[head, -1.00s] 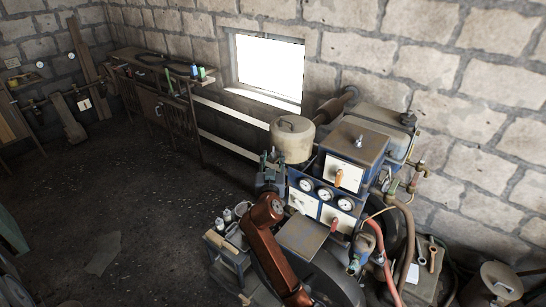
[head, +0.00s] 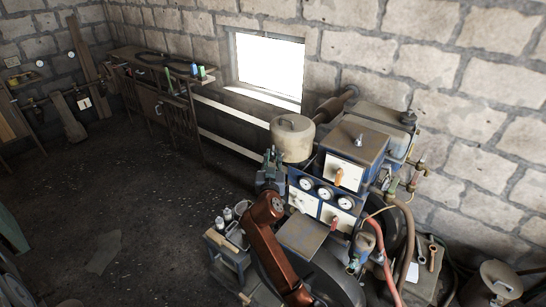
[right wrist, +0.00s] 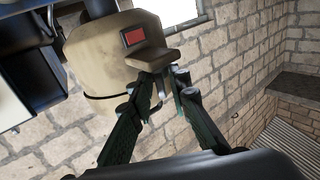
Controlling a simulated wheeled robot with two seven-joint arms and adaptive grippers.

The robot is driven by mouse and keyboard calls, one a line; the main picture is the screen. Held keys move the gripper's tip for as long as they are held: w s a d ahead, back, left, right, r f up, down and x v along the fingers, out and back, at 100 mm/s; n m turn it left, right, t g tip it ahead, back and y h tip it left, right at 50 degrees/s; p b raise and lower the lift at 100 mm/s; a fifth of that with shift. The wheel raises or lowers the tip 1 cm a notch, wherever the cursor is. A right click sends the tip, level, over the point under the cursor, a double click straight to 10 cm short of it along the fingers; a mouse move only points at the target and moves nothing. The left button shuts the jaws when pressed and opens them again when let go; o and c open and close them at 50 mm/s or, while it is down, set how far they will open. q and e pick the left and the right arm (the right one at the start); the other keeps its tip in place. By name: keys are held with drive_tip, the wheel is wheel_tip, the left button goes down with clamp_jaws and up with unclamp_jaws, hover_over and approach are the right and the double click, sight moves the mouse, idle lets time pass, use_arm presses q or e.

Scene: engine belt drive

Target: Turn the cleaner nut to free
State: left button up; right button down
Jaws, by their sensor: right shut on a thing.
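The cleaner is a beige canister (head: 291,143) with a lid, at the back left of the engine; it also shows in the right wrist view (right wrist: 92,52). A tan lug with a red face, which looks to be the cleaner nut (right wrist: 148,58), stands at the canister's near side in that view. My right gripper (head: 273,156) is beside the canister, at its lower left. In the right wrist view its dark green fingers (right wrist: 164,80) close in on the lug's lower end. The exact contact is hard to see. My left gripper is not in view.
The engine's blue box (head: 353,148), gauges (head: 325,193) and hoses (head: 379,255) lie right of my right arm. A small stand with jars (head: 228,243) is left of it. The stone wall is close behind; the floor (head: 130,220) at the left is mostly open.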

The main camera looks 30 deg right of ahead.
drive_tip(key=shift+s+d+n+t+y+p, duration=0.1)
drive_tip(key=shift+d+n+t+y+p, duration=0.25)
drive_tip(key=shift+n+y+p, duration=1.9)
drive_tip(key=shift+d+n+t+y+p, duration=0.2)
drive_tip(key=shift+d+n+y+p, duration=0.35)
drive_tip(key=shift+n+y, duration=1.9)
drive_tip(key=shift+s+d+n+t+y+p, duration=0.1)
drive_tip(key=shift+d+n+t+y+p, duration=0.2)
drive_tip(key=shift+n+y+p, duration=2.2)
drive_tip(key=m+y+b, duration=0.2)
drive_tip(key=m, duration=0.1)
drive_tip(key=shift+y, duration=0.3)
drive_tip(key=c, duration=1.8)
unclamp_jaws()
